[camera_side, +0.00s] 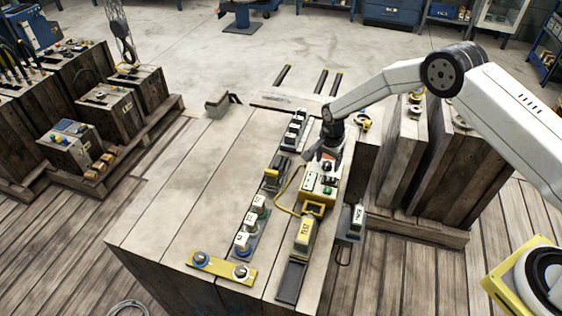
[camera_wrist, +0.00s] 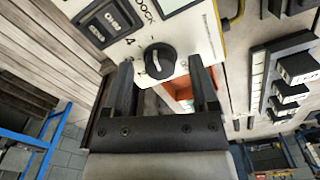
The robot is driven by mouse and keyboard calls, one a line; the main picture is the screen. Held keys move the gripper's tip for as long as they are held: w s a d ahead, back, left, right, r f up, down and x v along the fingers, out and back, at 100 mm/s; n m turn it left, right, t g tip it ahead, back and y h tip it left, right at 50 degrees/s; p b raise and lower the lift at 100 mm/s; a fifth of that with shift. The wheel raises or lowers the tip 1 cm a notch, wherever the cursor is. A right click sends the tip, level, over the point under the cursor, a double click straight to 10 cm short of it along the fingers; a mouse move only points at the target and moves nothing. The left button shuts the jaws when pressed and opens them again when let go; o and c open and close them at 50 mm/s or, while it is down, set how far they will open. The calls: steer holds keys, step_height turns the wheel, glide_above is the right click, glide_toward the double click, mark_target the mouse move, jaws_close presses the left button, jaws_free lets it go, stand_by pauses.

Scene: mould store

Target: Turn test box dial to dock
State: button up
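The test box (camera_side: 318,187) has a pale panel and yellow edging and sits on the wooden bench. In the wrist view its black round dial (camera_wrist: 160,61) has a pale pointer mark. The word DOCK (camera_wrist: 146,11) is printed on the panel above the dial and a 4 lies to its left. The pointer's exact setting is hard to read. My gripper (camera_wrist: 161,80) is open, with one finger on each side of the dial and gaps between. In the side view my gripper (camera_side: 324,152) is over the far end of the box and hides part of it.
A yellow TEST-labelled block (camera_side: 303,233) stands in front of the box, with a yellow cable to its left. A row of labelled blocks (camera_side: 251,222) stands left of it. The bench's left half (camera_side: 185,185) is clear. Wooden crates (camera_side: 455,175) stand close on the right.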

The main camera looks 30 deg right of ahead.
mark_target(329, 164)
steer(key=shift+r, duration=0.15)
steer(key=shift+r, duration=3.75)
steer(key=shift+r, duration=0.1)
steer(key=s+d+r+n+t, duration=0.25)
steer(key=s+r+n, duration=0.45)
steer(key=s+r, duration=0.5)
steer(key=s+d+r+n, duration=0.1)
steer(key=s+n, duration=0.5)
steer(key=s, duration=0.9)
steer(key=shift+s+d, duration=0.15)
steer(key=shift+d, duration=0.15)
